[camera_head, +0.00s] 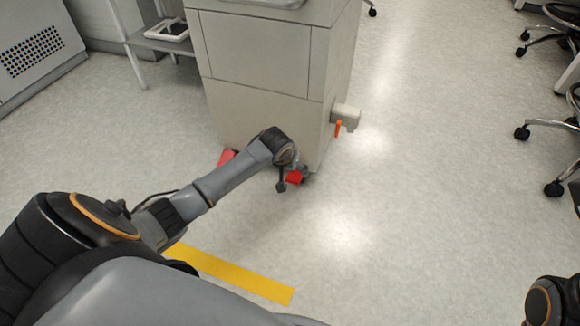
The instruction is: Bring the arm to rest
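My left arm (215,185) comes in from the left and reaches out over the floor toward the front of a light cabinet (265,125). Its dark wrist is in front of the cabinet's lower right corner. Only a small dark part of my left gripper (282,187) shows below the wrist, and I cannot see whether its fingers are open or shut. I see nothing held in it. Of my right arm, only a dark joint with an orange ring (545,302) shows at the lower right corner. My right gripper is out of view.
Red parts (294,177) show at the cabinet's foot beside my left wrist. An orange lever (338,128) sticks out on its right side. A yellow floor strip (235,275) lies below my arm. Wheeled chairs (550,130) stand at the right. The floor between is clear.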

